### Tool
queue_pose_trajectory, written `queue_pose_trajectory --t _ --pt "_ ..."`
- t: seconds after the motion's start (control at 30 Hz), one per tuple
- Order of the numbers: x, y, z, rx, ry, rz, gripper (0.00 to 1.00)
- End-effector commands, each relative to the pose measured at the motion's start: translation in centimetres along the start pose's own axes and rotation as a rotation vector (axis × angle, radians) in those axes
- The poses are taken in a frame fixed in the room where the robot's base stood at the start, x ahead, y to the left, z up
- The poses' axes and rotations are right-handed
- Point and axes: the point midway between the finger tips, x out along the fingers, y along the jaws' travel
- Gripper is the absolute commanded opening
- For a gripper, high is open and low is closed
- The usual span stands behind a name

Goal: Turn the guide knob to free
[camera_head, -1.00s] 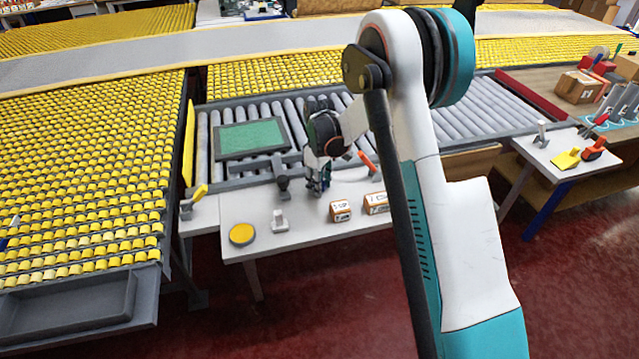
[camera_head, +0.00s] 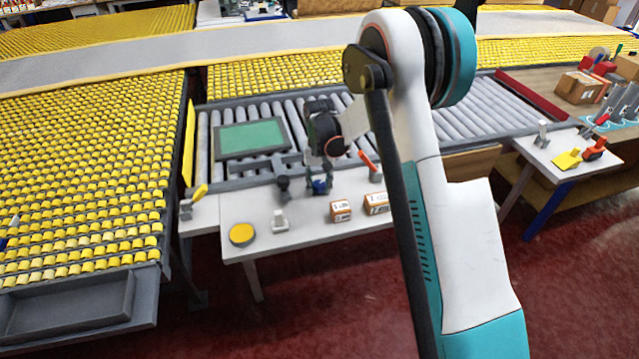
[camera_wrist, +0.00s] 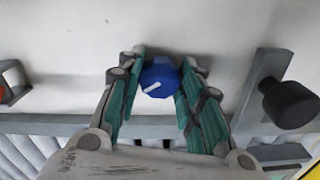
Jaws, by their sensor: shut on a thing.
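The blue guide knob (camera_wrist: 158,78) sits between my fingers in the wrist view. A white pointer line on its face runs nearly sideways, its left end slightly lower. My gripper (camera_wrist: 157,84) is shut on the knob, with one green-padded finger on each side. In the head view my gripper (camera_head: 319,183) is low over the white table, and the blue knob (camera_head: 320,187) shows small between its fingers. I cannot read any setting marks around the knob.
A black round knob (camera_wrist: 290,103) on a grey bracket stands right of my gripper. The white table (camera_head: 262,212) also bears a yellow disc (camera_head: 242,234), small boxes (camera_head: 341,211) and a red-handled lever (camera_head: 367,161). A roller bed with a green panel (camera_head: 250,138) lies behind.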

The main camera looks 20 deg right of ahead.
Motion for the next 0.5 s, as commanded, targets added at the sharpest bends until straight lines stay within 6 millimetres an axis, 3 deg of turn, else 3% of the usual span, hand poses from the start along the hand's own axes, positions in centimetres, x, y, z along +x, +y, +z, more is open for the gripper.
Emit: queue_pose_trajectory --t 0.5 --pt "-0.03 -0.07 -0.08 0.419 0.002 -0.001 0.1"
